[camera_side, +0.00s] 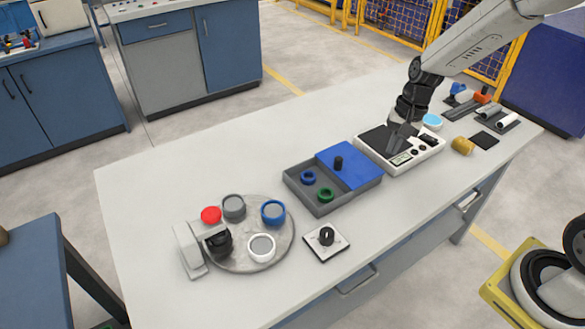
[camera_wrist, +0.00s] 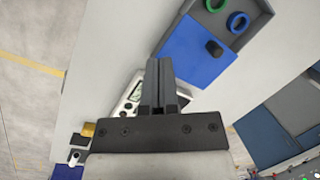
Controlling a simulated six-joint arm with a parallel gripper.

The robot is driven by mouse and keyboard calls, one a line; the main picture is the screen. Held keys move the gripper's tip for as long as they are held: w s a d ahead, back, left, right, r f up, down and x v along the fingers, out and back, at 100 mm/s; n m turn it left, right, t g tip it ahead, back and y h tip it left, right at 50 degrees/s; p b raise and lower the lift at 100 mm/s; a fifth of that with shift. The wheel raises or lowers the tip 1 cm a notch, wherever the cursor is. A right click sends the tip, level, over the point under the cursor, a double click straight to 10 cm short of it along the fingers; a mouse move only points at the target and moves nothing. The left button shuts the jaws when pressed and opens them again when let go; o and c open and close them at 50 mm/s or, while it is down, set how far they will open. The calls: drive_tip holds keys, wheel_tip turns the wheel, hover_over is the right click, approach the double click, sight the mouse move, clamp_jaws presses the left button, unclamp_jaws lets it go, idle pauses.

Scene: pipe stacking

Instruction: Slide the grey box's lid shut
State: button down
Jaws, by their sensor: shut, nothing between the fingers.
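The grey box (camera_side: 301,189) stands on the table with its blue lid (camera_side: 352,172) covering the right part. The left part is open and shows a blue ring (camera_side: 308,177) and a green ring (camera_side: 326,195) inside. A dark knob (camera_side: 338,163) stands up from the lid. In the wrist view the lid (camera_wrist: 190,60) and its knob (camera_wrist: 214,47) lie above and right of my gripper (camera_wrist: 160,62), with the grey box (camera_wrist: 257,14) at the top. My gripper (camera_side: 392,143) is shut and empty, over the white device to the right of the box, apart from the lid.
The white device (camera_side: 425,157) with a small display stands right of the box. A round turntable (camera_side: 284,240) with several cups is at the left. A dial on a white plate (camera_side: 326,237) lies in front of the box. A yellow cylinder (camera_side: 463,146) lies at the right.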

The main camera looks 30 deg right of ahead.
drive_tip(key=w+d+f+m+t+y, duration=0.1)
drive_tip(key=w+d+f+m+y, duration=0.4)
drive_tip(key=w+d+m, duration=0.5)
drive_tip(key=shift+w+d+f+m+t+y, duration=0.25)
drive_tip(key=shift+w+d+m+t+y, duration=0.1)
drive_tip(key=shift+d+y, duration=0.25)
approach(350, 165)
drive_tip(key=x, duration=0.4)
drive_tip(key=shift+a+f, duration=0.15)
drive_tip(key=a, duration=0.2)
drive_tip(key=shift+w+a, duration=0.35)
drive_tip(key=shift+a, duration=0.05)
drive_tip(key=shift+w+a, duration=0.1)
drive_tip(key=shift+a, duration=0.45)
